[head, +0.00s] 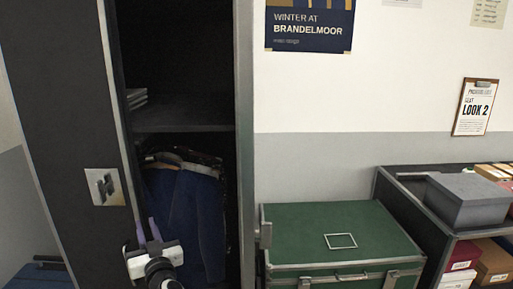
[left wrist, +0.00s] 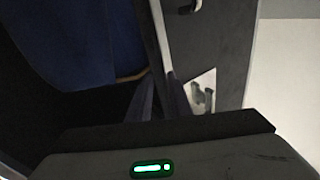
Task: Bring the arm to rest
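My left gripper (head: 147,225) is in front of the tall dark wardrobe case (head: 66,110), near its left front edge, below and right of the latch plate. Its two purplish fingers stand apart with nothing visible between them, and they also show in the left wrist view (left wrist: 158,90). A dark blue garment (head: 186,215) hangs inside the lower compartment, behind and right of the gripper. It also shows at upper left in the left wrist view (left wrist: 75,40). I cannot tell whether the fingers touch anything. My right gripper is not in view.
The case's metal edge and latch plate (head: 104,187) are close to the gripper. A shelf (head: 185,129) divides the case. A green trunk (head: 300,222) stands to the right. Beyond it, a dark shelf unit (head: 395,188) holds a grey box (head: 467,198) and several smaller boxes.

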